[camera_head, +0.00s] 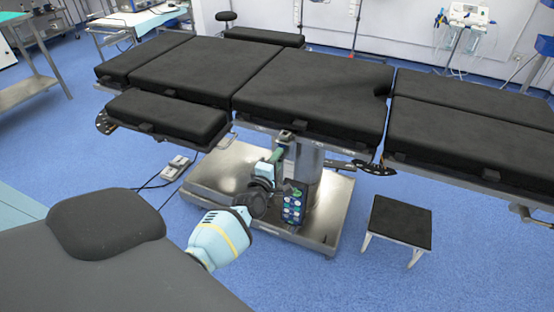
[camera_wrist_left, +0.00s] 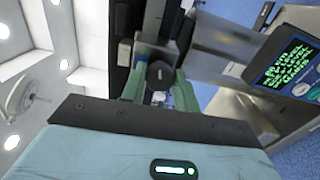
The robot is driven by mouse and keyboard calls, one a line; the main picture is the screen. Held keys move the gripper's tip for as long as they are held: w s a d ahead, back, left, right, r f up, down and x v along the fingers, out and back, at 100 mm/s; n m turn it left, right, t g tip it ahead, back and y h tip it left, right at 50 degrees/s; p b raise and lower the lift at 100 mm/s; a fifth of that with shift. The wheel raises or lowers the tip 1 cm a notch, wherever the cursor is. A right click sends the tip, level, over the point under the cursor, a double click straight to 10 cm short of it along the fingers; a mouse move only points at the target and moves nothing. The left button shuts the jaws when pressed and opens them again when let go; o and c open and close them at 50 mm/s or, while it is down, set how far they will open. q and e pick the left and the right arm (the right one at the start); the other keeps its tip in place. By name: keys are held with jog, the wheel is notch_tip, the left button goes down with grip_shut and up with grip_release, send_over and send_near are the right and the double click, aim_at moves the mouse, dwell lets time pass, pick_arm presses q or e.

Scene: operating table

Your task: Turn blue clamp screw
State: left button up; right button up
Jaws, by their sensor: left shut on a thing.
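My left gripper (camera_head: 281,148) reaches up to the side rail of the black-padded operating table (camera_head: 315,85), in front of the column. In the left wrist view its two green fingers (camera_wrist_left: 160,82) are shut on a small dark grey clamp part (camera_wrist_left: 159,72) between them. The clamp (camera_head: 286,136) shows only as a small grey-green block under the table edge in the head view. No clearly blue screw shows; the part between the fingers looks dark, and the fingers hide its sides. My right gripper is in neither view.
A panel (camera_head: 293,204) with coloured buttons hangs close beside my left arm; its green-text screen (camera_wrist_left: 289,64) is at the right of the wrist view. The steel table base (camera_head: 215,178) lies below. A black-topped step stool (camera_head: 401,220) stands at the right on open blue floor.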

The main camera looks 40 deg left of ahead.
pick_arm(q)
jog(key=m, duration=2.4)
jog(key=shift+m+p, duration=0.3)
jog(key=shift+p, duration=0.05)
dwell(0.3)
jog(key=o, duration=1)
jog(key=shift+c, duration=0.2)
jog(key=shift+s, duration=0.1)
